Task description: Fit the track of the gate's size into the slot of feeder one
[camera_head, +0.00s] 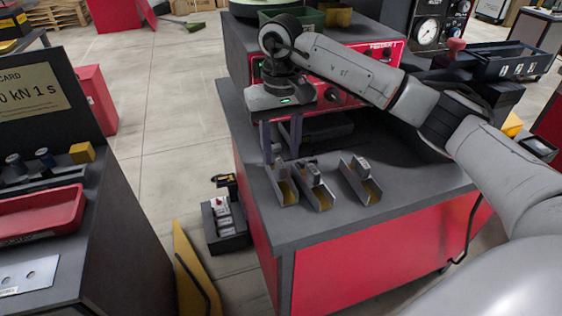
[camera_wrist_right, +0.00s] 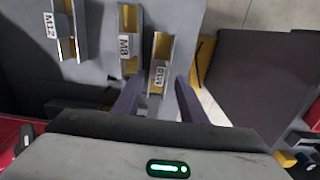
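Three short channel-shaped tracks with yellow inner faces lie in a row on the grey bench top: a left one (camera_head: 284,188), a middle one (camera_head: 315,187) and a right one (camera_head: 361,181). In the wrist view, tags read M12 on one track (camera_wrist_right: 66,35) and M8 on the middle one (camera_wrist_right: 129,45); the tag on the third track (camera_wrist_right: 159,65) is hard to read. My left gripper is out of view.
A red-sided bench (camera_head: 370,245) carries the tracks, with clear top in front of them. Left is another bench with a red tray (camera_head: 40,215) and a card (camera_head: 30,92). A yellow stand (camera_head: 190,270) and a dark box (camera_head: 225,228) stand on the floor between benches.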

